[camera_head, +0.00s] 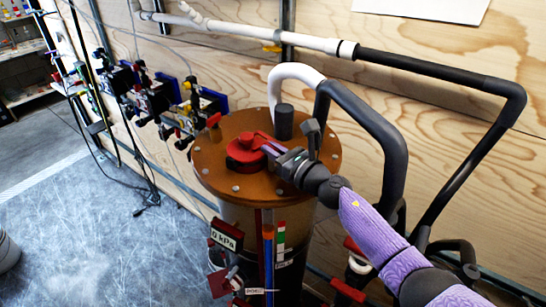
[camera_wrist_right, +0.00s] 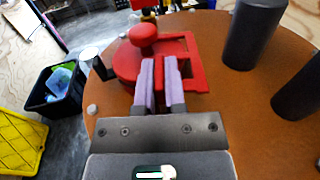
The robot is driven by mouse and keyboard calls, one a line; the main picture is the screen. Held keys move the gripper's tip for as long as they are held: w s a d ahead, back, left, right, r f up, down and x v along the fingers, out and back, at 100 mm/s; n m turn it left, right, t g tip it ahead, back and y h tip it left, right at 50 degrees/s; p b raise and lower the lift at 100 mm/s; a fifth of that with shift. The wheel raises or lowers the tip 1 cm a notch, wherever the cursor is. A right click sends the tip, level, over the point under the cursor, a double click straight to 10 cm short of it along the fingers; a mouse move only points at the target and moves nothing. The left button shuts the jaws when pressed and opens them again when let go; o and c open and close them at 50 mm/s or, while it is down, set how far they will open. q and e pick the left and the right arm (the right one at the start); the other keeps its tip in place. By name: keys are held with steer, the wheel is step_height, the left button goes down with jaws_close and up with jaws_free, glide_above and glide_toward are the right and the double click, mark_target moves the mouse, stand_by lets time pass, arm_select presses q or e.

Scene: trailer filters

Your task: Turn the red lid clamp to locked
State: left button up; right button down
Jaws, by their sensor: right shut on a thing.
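The red lid clamp (camera_head: 246,150) sits on top of the round orange-brown lid (camera_head: 215,180) of the filter vessel. In the right wrist view the clamp (camera_wrist_right: 128,66) shows as a red disc with a knob and a flat red arm with a slot. My right gripper (camera_head: 270,148) reaches in from the right over the lid. Its two purple fingers (camera_wrist_right: 160,70) are close together, shut on the red clamp's arm. The exact contact is partly hidden by the fingers. My left gripper is in neither view.
A dark post (camera_head: 284,122) and curved pipes (camera_head: 375,130) rise from the lid beside my right gripper. A 0 kPa display (camera_head: 226,233) is on the vessel's front. Valves (camera_head: 180,120) line the plywood wall at left. A black crate (camera_wrist_right: 58,88) stands on the floor.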

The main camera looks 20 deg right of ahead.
steer(key=shift+n+y+b, duration=0.3)
steer(key=shift+y+b, duration=0.05)
steer(key=shift+y, duration=0.15)
steer(key=shift+g, duration=0.3)
steer(key=c, duration=0.7)
jaws_free()
step_height(320, 180, up, 10)
steer(key=p, duration=0.6)
steer(key=shift+r, duration=0.1)
steer(key=shift+c, duration=0.3)
